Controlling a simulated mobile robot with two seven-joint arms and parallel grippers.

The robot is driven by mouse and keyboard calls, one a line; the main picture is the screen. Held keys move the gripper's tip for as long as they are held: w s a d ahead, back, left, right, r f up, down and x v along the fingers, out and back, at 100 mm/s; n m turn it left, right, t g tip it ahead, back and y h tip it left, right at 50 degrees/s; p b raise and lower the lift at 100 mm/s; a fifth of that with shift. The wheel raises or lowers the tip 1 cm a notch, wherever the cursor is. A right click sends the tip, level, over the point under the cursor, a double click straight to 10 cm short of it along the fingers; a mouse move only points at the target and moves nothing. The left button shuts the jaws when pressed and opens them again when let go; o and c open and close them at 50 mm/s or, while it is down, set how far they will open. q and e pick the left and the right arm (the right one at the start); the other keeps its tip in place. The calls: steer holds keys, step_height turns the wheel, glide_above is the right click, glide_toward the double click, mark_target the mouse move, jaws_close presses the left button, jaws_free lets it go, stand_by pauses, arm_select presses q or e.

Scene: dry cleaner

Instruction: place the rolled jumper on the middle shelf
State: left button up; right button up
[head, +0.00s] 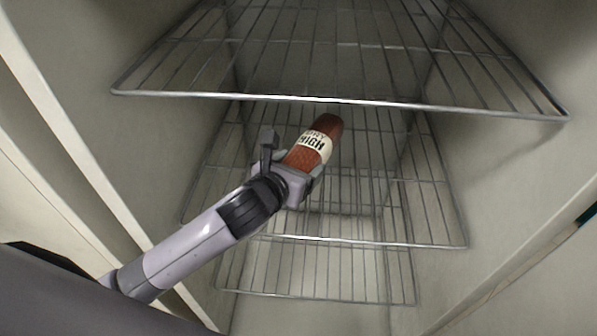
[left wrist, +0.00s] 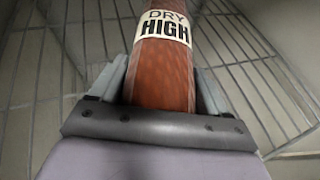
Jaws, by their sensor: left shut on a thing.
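The rolled jumper (head: 304,153) is a reddish-brown roll with a cream band reading "DRY HIGH". My left gripper (head: 297,172) is shut on its near end, and the roll points away and up to the right. In the left wrist view the jumper (left wrist: 163,75) lies between the two fingers of the left gripper (left wrist: 163,95). The middle shelf (head: 440,205) is a wire rack. The jumper shows in front of or over this rack, below the top rack's front edge. I cannot tell whether it touches the wires. My right gripper is not in view.
A wire top shelf (head: 340,99) spans the cabinet above the jumper. A lower wire rack (head: 330,297) shows beneath the middle one. Pale cabinet walls (head: 510,170) stand on both sides. The middle rack's right part looks bare.

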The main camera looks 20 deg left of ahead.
arm_select(q)
steer(key=shift+f, duration=0.8)
steer(key=shift+r, duration=0.1)
steer(key=o, duration=1.3)
steer(key=shift+s, duration=0.1)
steer(key=p+v, duration=0.1)
steer(key=v, duration=1)
steer(key=shift+s, duration=0.45)
